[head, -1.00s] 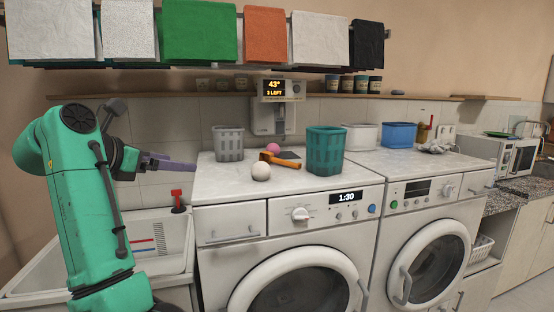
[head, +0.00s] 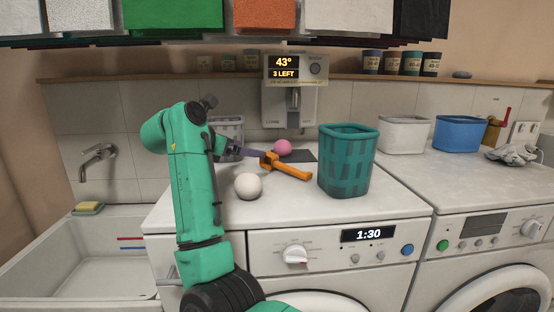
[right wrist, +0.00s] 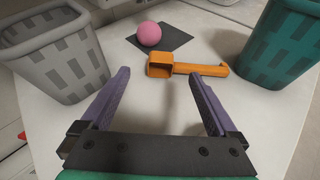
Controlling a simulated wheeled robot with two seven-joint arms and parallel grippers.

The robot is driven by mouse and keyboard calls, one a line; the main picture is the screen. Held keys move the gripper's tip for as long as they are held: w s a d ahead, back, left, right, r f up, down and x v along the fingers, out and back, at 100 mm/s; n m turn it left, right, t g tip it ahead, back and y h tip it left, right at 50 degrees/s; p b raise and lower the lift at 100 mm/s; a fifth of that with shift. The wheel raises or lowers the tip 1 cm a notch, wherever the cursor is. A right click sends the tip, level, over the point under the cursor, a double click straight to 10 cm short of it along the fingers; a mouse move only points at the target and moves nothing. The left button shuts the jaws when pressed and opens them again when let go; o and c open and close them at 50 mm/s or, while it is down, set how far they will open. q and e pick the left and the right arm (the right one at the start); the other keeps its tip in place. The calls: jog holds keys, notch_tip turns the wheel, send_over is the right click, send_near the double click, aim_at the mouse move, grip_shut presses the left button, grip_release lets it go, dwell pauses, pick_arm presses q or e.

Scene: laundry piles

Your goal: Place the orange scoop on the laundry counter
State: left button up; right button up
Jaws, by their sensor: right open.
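The orange scoop (head: 292,170) lies on the white top (head: 300,206) of the left washer. Its handle points toward the teal basket. In the right wrist view the scoop (right wrist: 190,67) lies ahead of the fingertips, its square cup at the left. My right gripper (head: 255,153) reaches in just left of the scoop's cup in the head view. In the right wrist view my right gripper (right wrist: 162,78) is open, its purple fingers apart with nothing between them. My left gripper is not in view. Which surface is the laundry counter I cannot tell for certain.
A teal basket (head: 346,165) stands right of the scoop. A white ball (head: 248,186), pink ball (head: 282,147) and dark mat (head: 303,155) lie nearby. Front right of the washer top is bare.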

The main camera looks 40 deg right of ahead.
aim_at(270, 153)
jog(key=p+x, duration=0.2)
jog(key=x, duration=0.5)
jog(key=shift+s+d+r, duration=0.1)
jog(key=shift+s+d, duration=0.05)
jog(key=shift+d+f+p, duration=0.3)
jog(key=shift+d+f, duration=0.15)
grip_shut()
jog(key=shift+r, duration=0.15)
